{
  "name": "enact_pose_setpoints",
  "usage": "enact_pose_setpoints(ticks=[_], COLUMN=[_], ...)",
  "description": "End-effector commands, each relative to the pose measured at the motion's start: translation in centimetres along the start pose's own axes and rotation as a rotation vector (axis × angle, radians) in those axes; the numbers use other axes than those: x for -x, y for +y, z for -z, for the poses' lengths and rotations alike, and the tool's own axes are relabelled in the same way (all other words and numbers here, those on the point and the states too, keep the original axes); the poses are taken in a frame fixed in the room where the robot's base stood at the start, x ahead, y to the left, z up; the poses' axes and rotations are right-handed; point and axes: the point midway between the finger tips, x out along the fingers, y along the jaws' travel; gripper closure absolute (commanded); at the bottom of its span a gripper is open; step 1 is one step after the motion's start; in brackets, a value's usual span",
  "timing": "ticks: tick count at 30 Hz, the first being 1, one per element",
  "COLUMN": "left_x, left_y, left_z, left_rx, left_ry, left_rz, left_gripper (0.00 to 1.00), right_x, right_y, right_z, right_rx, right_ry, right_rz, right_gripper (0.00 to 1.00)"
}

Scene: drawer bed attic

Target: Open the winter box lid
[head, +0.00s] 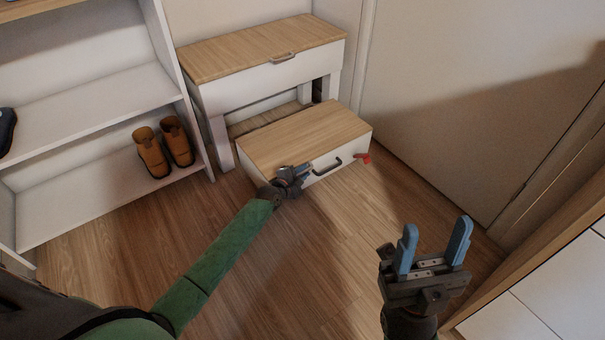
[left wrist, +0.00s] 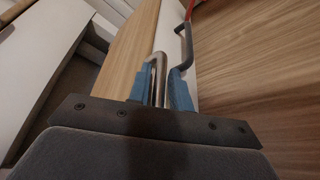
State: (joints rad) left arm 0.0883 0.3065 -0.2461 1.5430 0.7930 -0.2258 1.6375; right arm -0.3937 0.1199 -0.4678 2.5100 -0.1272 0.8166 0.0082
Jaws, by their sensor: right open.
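A low white box (head: 329,171) with a wooden lid (head: 300,137) stands on the floor; the lid lies flat and closed. No label is readable to name it the winter box. A dark handle (head: 327,167) is on its front. My left gripper (head: 304,170) is at the front left of this box. In the left wrist view, its blue fingers (left wrist: 160,88) are on both sides of a silver bent handle (left wrist: 160,65) at the lid's edge and look shut on it. My right gripper (head: 435,247) is open and empty above the floor, right of the box.
A taller white bench (head: 270,78) with a wooden top and silver handle stands behind. A red part (head: 362,158) sticks out at the box's right front. A shelf (head: 85,105) with brown boots (head: 153,153) is left. A pale door or wall panel (head: 470,100) is right. Floor in front is clear.

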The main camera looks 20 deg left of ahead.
Motion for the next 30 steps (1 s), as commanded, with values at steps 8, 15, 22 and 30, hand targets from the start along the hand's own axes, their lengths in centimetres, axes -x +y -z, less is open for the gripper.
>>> enact_pose_setpoints(ticks=[8,15,22,30], left_x=[0.0,0.1,0.3,0.8], left_y=[0.0,0.1,1.1,3.1], left_z=[0.0,-0.1,-0.7,-1.8], left_rx=[0.0,0.002,0.027,0.09], left_ry=[0.0,0.0,0.0,0.0], left_rz=[0.0,0.001,0.01,0.036], left_gripper=[1.0,1.0,1.0,1.0], right_x=[-0.1,-0.3,-2.4,-8.6], right_y=[0.0,0.1,0.0,-0.3], right_z=[0.0,0.1,0.5,1.7], right_rx=[0.001,0.001,-0.003,-0.024], right_ry=[0.004,0.007,0.04,0.178], right_rz=[0.002,0.002,0.004,0.018], right_gripper=[0.49,0.49,0.49,0.49])
